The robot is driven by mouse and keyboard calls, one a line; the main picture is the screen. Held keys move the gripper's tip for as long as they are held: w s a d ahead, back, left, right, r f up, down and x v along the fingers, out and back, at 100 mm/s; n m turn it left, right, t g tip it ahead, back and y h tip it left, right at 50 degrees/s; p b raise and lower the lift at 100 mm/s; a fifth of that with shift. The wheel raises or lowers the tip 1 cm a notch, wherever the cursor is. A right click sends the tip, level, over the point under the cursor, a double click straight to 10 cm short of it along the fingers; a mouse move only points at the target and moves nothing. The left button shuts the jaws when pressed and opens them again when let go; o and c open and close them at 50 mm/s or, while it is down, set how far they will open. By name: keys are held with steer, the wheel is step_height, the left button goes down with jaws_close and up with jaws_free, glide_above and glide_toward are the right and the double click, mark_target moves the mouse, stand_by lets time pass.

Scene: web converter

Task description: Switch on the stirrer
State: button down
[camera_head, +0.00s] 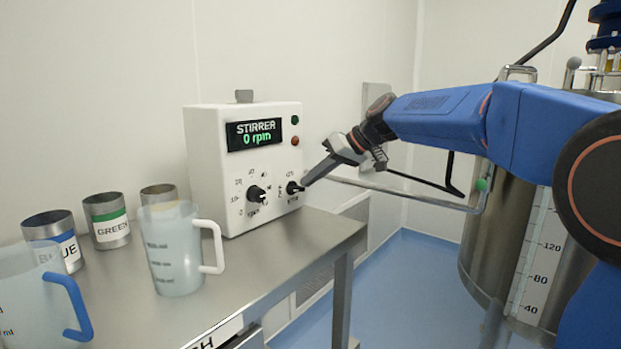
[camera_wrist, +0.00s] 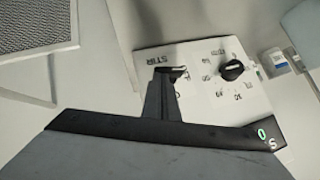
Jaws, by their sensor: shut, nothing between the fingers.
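The stirrer control box (camera_head: 212,160) is white and stands on the steel table against the wall. Its display (camera_head: 254,134) reads "STIRRER 0 rpm" in green. Two black knobs are on its front: a left knob with a speed scale (camera_head: 257,194) and a right knob (camera_head: 293,188). My gripper (camera_head: 305,183) is shut and empty, with its tips at the right knob. In the wrist view the fingertips (camera_wrist: 172,74) overlap the knob marked "STIR", and the scale knob (camera_wrist: 231,70) shows clear of them. Whether the tips touch the right knob I cannot tell.
On the steel table (camera_head: 300,240) stand a white-handled jug (camera_head: 172,250), a blue-handled jug (camera_head: 30,300) and labelled steel cups, one marked GREEN (camera_head: 107,220). A steel tank (camera_head: 500,230) with a level scale stands at right. A rail runs behind my gripper.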

mark_target(303, 191)
steer(key=shift+w+d+f+m+g+y, duration=0.15)
steer(key=shift+w+f+m+g+y, duration=0.15)
steer(key=shift+m+g+y, duration=0.2)
steer(key=shift+w+d+f+m+g+y, duration=0.15)
steer(key=shift+f+m+g+y, duration=0.25)
steer(key=shift+g+y, duration=0.15)
steer(key=shift+w+d+f+m+g+y, duration=0.15)
steer(key=shift+f+m+g+y, duration=0.4)
steer(key=shift+y, duration=0.3)
steer(key=f+m+g+y, duration=0.1)
steer(key=m+y, duration=0.2)
steer(key=shift+f+g+y, duration=0.3)
steer(key=shift+f+g, duration=0.1)
steer(key=shift+r, duration=0.1)
steer(key=shift+w+d+r, duration=0.15)
steer(key=shift+w+d, duration=0.05)
steer(key=shift+w, duration=0.15)
steer(key=w+d+r, duration=0.2)
steer(key=w+d, duration=0.1)
steer(key=d, duration=0.8)
steer(key=shift+w+d+r, duration=0.15)
steer(key=shift+d+r, duration=0.15)
